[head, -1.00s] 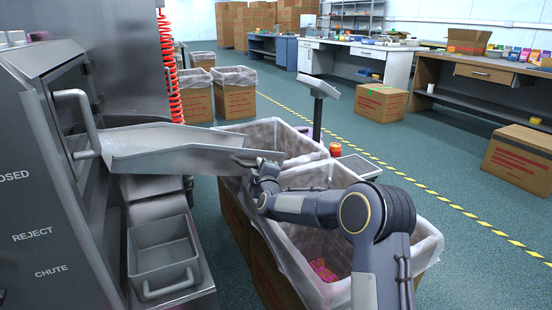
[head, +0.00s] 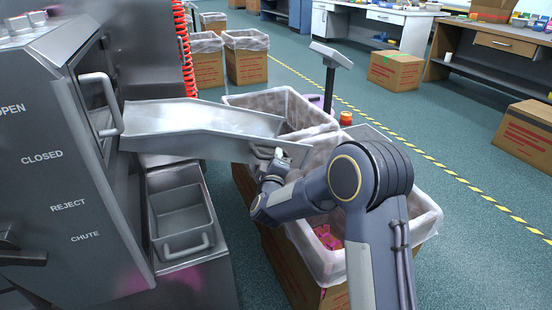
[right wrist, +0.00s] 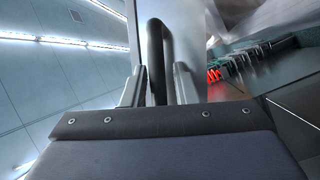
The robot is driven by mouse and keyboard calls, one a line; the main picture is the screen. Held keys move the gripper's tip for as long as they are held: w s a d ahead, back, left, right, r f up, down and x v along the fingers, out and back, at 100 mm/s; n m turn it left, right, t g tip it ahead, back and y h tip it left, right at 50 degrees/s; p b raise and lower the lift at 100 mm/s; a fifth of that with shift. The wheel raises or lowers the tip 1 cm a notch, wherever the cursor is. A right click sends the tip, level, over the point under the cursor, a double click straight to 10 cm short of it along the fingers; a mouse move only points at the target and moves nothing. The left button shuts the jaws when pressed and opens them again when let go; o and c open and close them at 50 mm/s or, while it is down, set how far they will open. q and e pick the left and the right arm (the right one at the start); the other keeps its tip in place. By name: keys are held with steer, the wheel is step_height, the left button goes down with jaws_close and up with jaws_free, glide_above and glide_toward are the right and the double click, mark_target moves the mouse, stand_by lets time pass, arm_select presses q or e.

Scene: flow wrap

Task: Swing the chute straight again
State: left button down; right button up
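The steel chute (head: 205,120) is an open trough in the head view. It runs from the machine at left out over the lined bins and bends toward the right at its outer end. My right gripper (head: 277,158) is at the chute's outer end, on its near side. In the right wrist view a dark, looped handle (right wrist: 156,45) stands between the fingers of my right gripper (right wrist: 158,92), which look closed around it. The contact is small and partly hidden. My left gripper is out of view.
The machine panel (head: 60,180) carries OPEN, CLOSED and REJECT CHUTE labels. A steel tray (head: 180,215) with a handle sits below the chute. Lined cardboard bins (head: 422,232) stand under its outer end.

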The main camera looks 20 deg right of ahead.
steer(key=shift+o, duration=0.8)
steer(key=shift+s, duration=0.25)
steer(key=p+v, duration=0.2)
steer(key=v, duration=0.5)
steer(key=shift+s+a, duration=0.1)
